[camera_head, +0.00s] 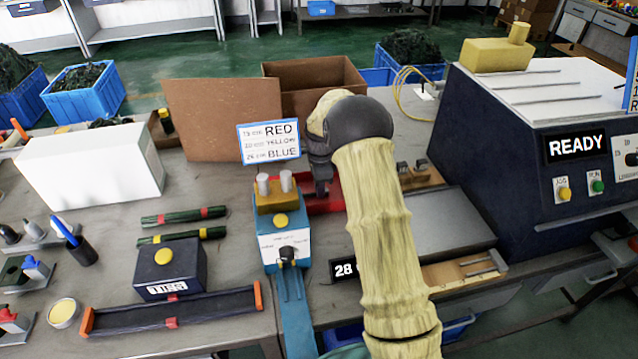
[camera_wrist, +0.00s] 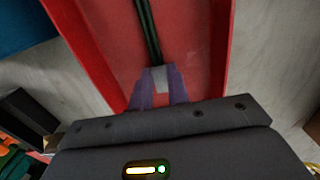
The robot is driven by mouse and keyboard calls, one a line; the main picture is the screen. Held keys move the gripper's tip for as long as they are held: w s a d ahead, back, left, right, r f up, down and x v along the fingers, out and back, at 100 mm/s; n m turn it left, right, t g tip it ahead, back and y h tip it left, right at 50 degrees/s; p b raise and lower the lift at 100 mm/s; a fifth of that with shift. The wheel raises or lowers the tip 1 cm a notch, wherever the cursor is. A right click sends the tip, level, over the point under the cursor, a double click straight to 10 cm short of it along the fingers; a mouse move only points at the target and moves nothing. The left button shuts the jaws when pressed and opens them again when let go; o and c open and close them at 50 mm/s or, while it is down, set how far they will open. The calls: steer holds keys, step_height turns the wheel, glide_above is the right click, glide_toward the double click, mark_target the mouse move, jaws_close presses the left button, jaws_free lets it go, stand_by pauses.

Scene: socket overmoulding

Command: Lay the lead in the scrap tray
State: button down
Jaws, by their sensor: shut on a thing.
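The scrap tray appears to be the red tray (camera_head: 331,203) on the bench, partly hidden behind my arm in the head view. In the wrist view the red tray (camera_wrist: 218,50) fills the middle, its side walls sloping to left and right. My gripper (camera_wrist: 157,88) is shut on the lead (camera_wrist: 149,28), a dark green, thin pair of strands with a light grey piece between the fingertips. The lead runs away from the fingers, over the tray floor. Whether it touches the floor I cannot tell. In the head view my gripper (camera_head: 321,188) is over the tray; the lead is hidden there.
A blue tester with posts (camera_head: 284,240) stands just left of the tray. A sign with colour lengths (camera_head: 268,141) and cardboard boxes (camera_head: 315,78) stand behind. A dark machine reading READY (camera_head: 540,130) is at right. Two dark green bundles (camera_head: 183,216) lie at left.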

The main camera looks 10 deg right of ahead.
steer(key=c, duration=1.3)
jaws_free()
steer(key=shift+o, duration=0.2)
step_height(320, 180, up, 17)
steer(key=p, duration=0.1)
steer(key=shift+r+p, duration=0.2)
steer(key=shift+p, duration=0.1)
